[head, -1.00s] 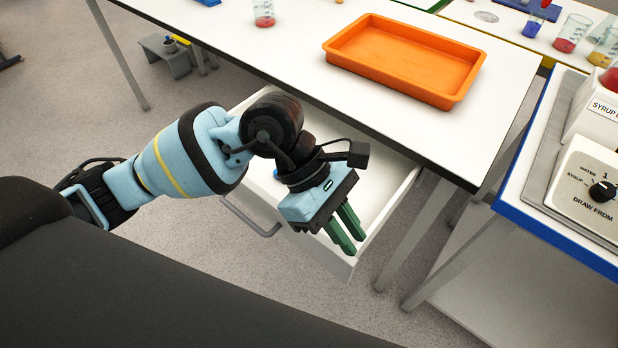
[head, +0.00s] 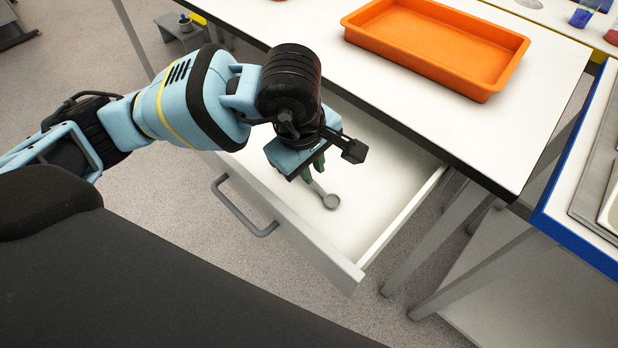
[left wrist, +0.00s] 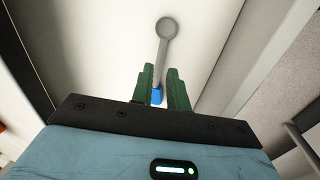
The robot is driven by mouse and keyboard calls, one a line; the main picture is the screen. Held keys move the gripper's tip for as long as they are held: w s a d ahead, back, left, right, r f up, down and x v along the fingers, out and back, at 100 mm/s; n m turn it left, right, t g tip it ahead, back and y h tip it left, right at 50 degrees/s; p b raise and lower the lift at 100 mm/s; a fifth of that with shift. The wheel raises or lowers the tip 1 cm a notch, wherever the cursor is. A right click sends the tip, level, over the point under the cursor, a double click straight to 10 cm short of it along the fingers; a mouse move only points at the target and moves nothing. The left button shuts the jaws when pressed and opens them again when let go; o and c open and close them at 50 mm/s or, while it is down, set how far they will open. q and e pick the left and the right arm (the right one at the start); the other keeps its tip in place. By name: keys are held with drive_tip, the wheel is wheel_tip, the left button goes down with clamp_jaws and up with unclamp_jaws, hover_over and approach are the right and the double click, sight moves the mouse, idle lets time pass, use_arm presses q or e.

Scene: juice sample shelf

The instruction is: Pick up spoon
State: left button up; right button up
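A grey spoon (head: 330,200) lies on the floor of the open white drawer (head: 375,205). In the left wrist view the spoon (left wrist: 166,30) shows its round bowl at the top, and its blue handle end (left wrist: 157,96) lies between the fingers. My left gripper (head: 314,172) is inside the drawer, pointing down over the handle, and hides most of it in the head view. Its two green fingers (left wrist: 161,85) are apart, one on each side of the handle, with a gap showing. My right gripper is not in view.
The drawer's front panel and grey handle (head: 245,210) face me, and its side walls stand around the spoon. The white tabletop (head: 490,145) overhangs the drawer's back. An orange tray (head: 425,62) sits on it. A blue-edged table (head: 575,215) stands at the right.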

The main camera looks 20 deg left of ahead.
sight(318, 187)
use_arm(q)
drive_tip(key=shift+w+d+f, duration=0.1)
drive_tip(key=shift+d+f, duration=0.05)
drive_tip(key=shift+f, duration=0.7)
drive_tip(key=shift+w+d+f, duration=0.1)
drive_tip(key=shift+d+f, duration=0.05)
drive_tip(key=shift+f, duration=0.75)
drive_tip(key=shift+w+d+f, duration=0.1)
drive_tip(key=shift+d+f, duration=0.05)
drive_tip(key=shift+f, duration=0.7)
clamp_jaws()
